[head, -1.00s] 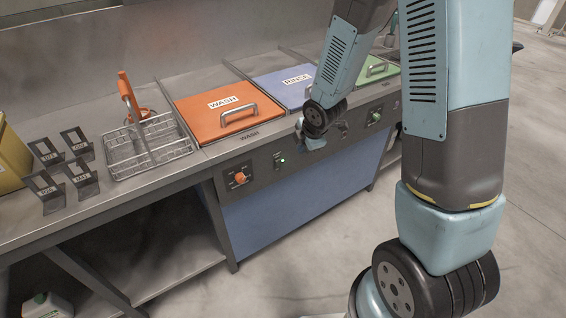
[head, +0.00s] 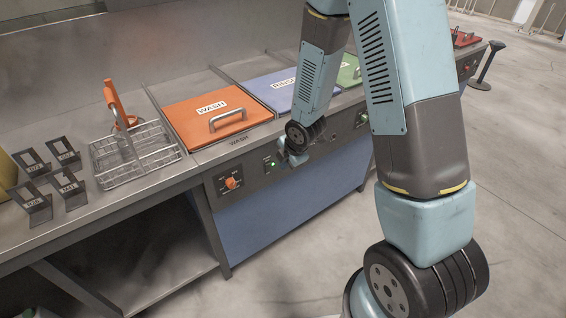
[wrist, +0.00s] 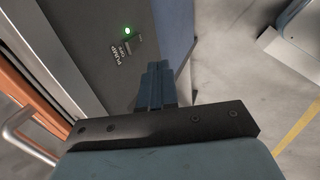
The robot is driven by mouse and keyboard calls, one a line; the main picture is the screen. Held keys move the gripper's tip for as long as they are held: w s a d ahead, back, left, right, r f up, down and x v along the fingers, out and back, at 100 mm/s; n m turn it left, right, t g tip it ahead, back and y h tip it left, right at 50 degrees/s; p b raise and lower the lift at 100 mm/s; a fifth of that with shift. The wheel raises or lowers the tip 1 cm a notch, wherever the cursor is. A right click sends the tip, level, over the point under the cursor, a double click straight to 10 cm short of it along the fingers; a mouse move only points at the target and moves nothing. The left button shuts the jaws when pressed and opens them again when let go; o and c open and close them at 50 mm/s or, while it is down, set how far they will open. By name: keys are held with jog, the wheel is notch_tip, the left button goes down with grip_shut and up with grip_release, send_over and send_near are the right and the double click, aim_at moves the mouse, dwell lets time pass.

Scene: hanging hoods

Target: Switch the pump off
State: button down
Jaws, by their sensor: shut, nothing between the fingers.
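The pump switch (wrist: 130,46) is a small dark part on the grey front panel in the wrist view, beside a lit green lamp (wrist: 127,31) and lettering that reads PUMP and OFF. In the head view the same green lamp (head: 271,163) shows on the panel under the wash lid. My gripper (wrist: 158,68) is shut and empty; its fingers appear to the right of the switch and apart from it in the wrist view. In the head view my gripper (head: 294,159) is just right of the lamp, in front of the panel; its fingertips are hard to make out.
An orange knob (head: 231,183) is left of the pump lamp. Above the panel are the orange WASH lid (head: 190,113) with its handle and the blue RINSE lid (head: 262,83). A wire basket (head: 130,155) stands left. The floor in front is clear.

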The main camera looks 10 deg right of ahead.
aim_at(269, 166)
jog(key=shift+w+a+f, duration=0.6)
jog(key=shift+w+f, duration=0.5)
jog(key=shift+f, duration=0.1)
jog(key=shift+w+a+f, duration=0.65)
jog(key=shift+w+f, duration=0.4)
jog(key=shift+f, duration=0.2)
jog(key=shift+w+a+f, duration=0.6)
jog(key=shift+w+f, duration=0.5)
jog(key=shift+f, duration=0.1)
jog(key=shift+w+a+r, duration=0.1)
jog(key=shift+w+a, duration=0.1)
jog(key=shift+w, duration=0.1)
jog(key=shift+r, duration=0.1)
jog(key=shift+r, duration=0.75)
